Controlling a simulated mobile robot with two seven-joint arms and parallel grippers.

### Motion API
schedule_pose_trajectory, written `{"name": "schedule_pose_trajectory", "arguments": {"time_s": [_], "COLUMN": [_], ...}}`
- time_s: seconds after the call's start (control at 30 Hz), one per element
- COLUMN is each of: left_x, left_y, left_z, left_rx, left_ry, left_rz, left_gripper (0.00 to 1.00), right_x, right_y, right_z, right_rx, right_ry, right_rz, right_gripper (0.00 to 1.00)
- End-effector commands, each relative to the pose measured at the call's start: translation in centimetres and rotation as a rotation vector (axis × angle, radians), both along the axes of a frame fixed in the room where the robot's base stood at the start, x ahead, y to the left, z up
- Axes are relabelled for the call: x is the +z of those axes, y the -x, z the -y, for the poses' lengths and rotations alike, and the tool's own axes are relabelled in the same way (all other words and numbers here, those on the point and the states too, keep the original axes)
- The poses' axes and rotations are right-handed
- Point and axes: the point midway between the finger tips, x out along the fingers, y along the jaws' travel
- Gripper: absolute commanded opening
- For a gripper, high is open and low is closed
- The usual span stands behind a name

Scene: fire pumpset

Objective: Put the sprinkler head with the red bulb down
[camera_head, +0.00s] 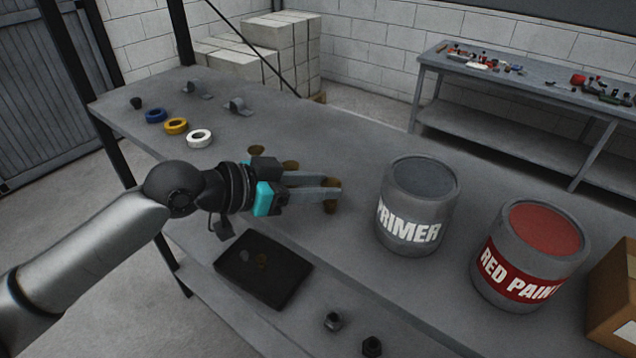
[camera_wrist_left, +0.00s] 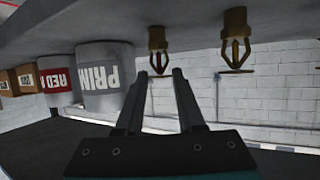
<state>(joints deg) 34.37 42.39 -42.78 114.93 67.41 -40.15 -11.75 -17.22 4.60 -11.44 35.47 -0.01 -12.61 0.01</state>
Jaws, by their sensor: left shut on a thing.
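My left gripper (camera_head: 328,194) reaches in from the left, low over the grey workbench. Its fingertips are shut on a brass sprinkler head (camera_head: 331,207), which also shows at the fingertips in the left wrist view (camera_wrist_left: 158,38). The held head's base is close to the bench top; I cannot tell whether it touches. In the head view, brass heads (camera_head: 256,148) and (camera_head: 290,165) show behind the gripper, partly hidden. My right gripper is not in view.
A primer can (camera_head: 408,233) stands right of the gripper, then a red paint can (camera_head: 515,285) and a cardboard box (camera_head: 612,300). A dark tray (camera_head: 290,289) lies in front. Blue, yellow and white rings (camera_head: 199,138) lie at the back left. Two dark fittings (camera_head: 333,321) sit near the front edge.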

Motion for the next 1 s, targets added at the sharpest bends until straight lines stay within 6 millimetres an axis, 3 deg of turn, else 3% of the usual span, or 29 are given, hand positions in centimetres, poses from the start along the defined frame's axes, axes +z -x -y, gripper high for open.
{"name": "schedule_pose_trajectory", "arguments": {"time_s": [0.3,0.33,0.57,1.0], "left_x": [-0.36,-0.3,-0.25,0.31], "left_y": [-0.02,-0.02,-0.02,0.27], "left_z": [0.02,0.01,0.01,-0.73], "left_rx": [0.0,0.0,0.0,0.002], "left_ry": [0.001,0.0,0.0,-0.002], "left_rz": [0.001,0.0,0.0,0.001], "left_gripper": [0.0,0.41,0.67,0.68], "right_x": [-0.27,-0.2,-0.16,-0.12], "right_y": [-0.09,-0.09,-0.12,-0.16], "right_z": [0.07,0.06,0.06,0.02], "right_rx": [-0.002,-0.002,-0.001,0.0], "right_ry": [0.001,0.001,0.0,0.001], "right_rz": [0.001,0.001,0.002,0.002], "right_gripper": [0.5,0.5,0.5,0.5]}}
